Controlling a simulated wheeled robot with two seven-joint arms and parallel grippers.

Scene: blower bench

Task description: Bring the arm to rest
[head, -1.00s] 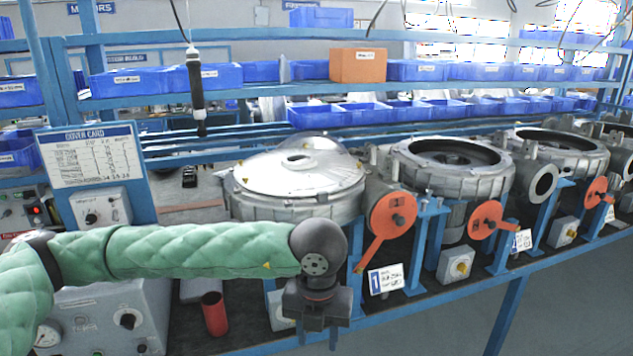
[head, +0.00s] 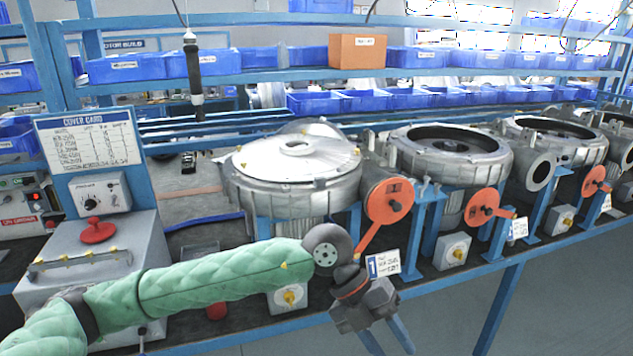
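My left arm, in a green quilted sleeve, comes in from the lower left of the head view. Its dark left gripper (head: 389,340) hangs tilted, down and to the right, in front of the bench's front edge. Its two blue-grey fingers are apart, with nothing visible between them; their tips are near the bottom of the picture. My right gripper is not in view.
A blower housing with a silver cover (head: 297,160) stands behind the arm; open housings (head: 447,152) continue rightward. An orange lever (head: 389,201) and a number 1 card (head: 383,264) are close to the gripper. A grey box (head: 85,262) stands left. The floor (head: 560,290) at lower right is clear.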

